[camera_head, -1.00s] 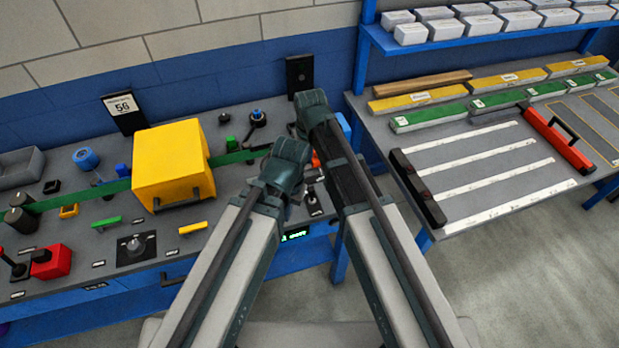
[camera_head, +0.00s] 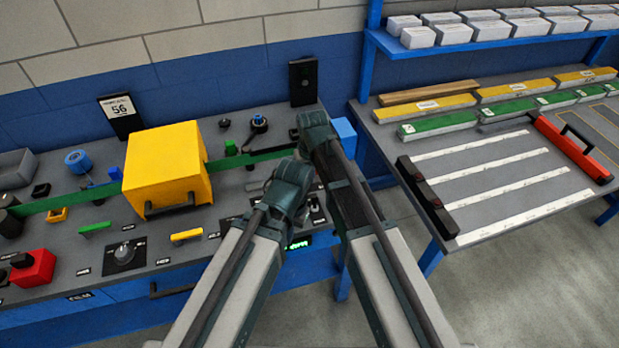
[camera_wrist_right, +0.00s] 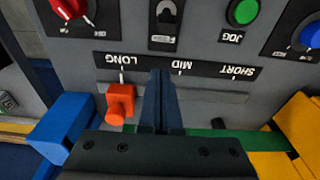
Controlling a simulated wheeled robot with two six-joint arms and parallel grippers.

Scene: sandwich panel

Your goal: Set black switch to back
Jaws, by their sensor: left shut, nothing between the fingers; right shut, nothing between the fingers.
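Several black controls show on the panel in the head view, and I cannot tell for sure which is the black switch. A black lever (camera_head: 258,123) with a ball top stands behind the green strip. Another black lever (camera_head: 20,260) is at the far left by the red box. A dark toggle (camera_wrist_right: 167,14) on a plate is at the top of the right wrist view. My left gripper (camera_head: 290,178) is over the panel's right part, its fingertips mostly hidden. My right gripper (camera_wrist_right: 164,90) is shut and empty, pointing at the LONG-MID-SHORT scale (camera_wrist_right: 180,68), below the toggle.
An orange slider knob (camera_wrist_right: 119,103) is left of my right fingers. A green button (camera_wrist_right: 242,11), a red knob (camera_wrist_right: 68,6) and a blue block (camera_wrist_right: 62,128) are near. The yellow box (camera_head: 166,165) stands on the panel. A second bench (camera_head: 415,228) is at the right.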

